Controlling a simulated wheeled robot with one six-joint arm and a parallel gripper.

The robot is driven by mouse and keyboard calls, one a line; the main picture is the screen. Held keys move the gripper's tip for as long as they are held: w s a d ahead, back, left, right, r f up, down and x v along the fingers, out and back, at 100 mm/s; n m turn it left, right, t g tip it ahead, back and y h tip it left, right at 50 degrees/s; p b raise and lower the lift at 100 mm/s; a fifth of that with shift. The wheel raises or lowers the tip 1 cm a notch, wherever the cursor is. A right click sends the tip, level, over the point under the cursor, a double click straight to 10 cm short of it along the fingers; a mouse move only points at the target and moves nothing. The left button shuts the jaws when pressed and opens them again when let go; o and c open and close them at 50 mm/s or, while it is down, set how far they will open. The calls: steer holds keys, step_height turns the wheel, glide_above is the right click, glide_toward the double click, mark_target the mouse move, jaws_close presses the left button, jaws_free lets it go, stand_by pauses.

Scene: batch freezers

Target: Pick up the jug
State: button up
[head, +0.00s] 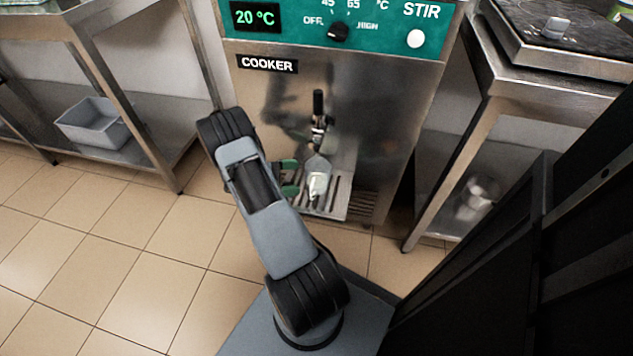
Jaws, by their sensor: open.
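A clear jug (317,181) with whitish contents or a pale label stands on the slatted drip tray (340,200), below the tap (318,120) of the cooker. My gripper (290,178) has green fingers and is just left of the jug, pointing towards it. The fingers are apart, one farther back and one nearer. My arm hides part of the gripper and the left end of the tray. I cannot tell whether the fingertips touch the jug.
The cooker (380,110) has a dial and display above. A steel table (545,85) stands right, with a shiny metal vessel (478,198) on its lower shelf. A grey bin (92,124) sits on the left table's shelf. The tiled floor (120,240) at left is clear.

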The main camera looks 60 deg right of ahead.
mark_target(314, 176)
steer(key=shift+b+x, duration=1.1)
steer(key=shift+x, duration=2.5)
steer(key=c, duration=1.1)
